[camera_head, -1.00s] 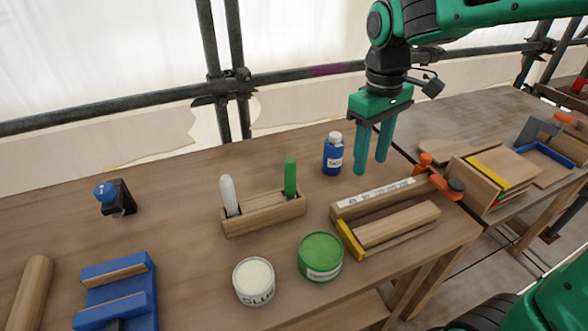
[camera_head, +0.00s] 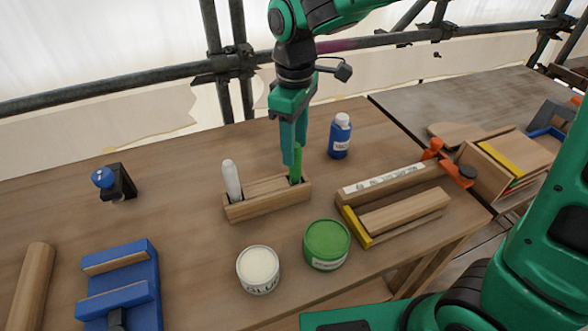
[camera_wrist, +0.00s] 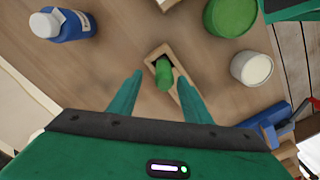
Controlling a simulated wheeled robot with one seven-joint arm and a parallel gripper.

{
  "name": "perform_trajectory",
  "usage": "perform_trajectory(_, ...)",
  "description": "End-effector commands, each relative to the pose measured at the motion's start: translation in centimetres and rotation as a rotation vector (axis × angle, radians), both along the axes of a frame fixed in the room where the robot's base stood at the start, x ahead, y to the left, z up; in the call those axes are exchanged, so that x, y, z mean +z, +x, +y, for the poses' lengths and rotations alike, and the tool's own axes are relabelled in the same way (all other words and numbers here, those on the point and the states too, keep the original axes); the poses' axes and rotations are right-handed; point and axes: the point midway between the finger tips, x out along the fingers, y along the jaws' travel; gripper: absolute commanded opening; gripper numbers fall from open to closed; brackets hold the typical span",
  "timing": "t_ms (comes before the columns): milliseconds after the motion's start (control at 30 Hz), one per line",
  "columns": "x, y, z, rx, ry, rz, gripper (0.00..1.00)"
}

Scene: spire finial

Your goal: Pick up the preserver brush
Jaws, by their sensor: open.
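A green-handled brush (camera_head: 296,171) stands upright in the right end of a wooden holder (camera_head: 262,207). A white-handled brush (camera_head: 232,180) stands in the holder's left end. Which one is the preserver brush is not labelled; a green tin (camera_head: 327,245) matches the green handle. My gripper (camera_head: 293,154) points down at the green handle, its fingers partly overlapping it in the head view. In the wrist view my gripper (camera_wrist: 160,77) is open, and the green handle (camera_wrist: 164,76) shows between the fingertips. Whether a finger touches it I cannot tell. The white brush is hidden there.
A blue bottle (camera_head: 340,138) stands right of the holder. A white tin (camera_head: 258,271) stands in front of it. A wooden jig (camera_head: 395,180) with orange clamps lies to the right. A blue block (camera_head: 118,280) lies front left. The bench between is clear.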

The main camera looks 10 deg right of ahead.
Motion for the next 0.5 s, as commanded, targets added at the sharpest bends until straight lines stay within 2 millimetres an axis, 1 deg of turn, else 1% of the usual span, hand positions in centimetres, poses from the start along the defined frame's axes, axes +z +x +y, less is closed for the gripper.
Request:
perform_trajectory(167, -2.5, -0.6, -0.1, -0.001, -0.003, 0.005, 0.45)
perform_trajectory(300, -4.1, -0.6, -0.1, -0.002, -0.002, 0.003, 0.45)
perform_trajectory(400, -4.7, -0.6, -0.1, -0.002, -0.001, 0.002, 0.45)
perform_trajectory(500, -4.9, -0.6, -0.1, -0.002, -0.001, 0.0, 0.45)
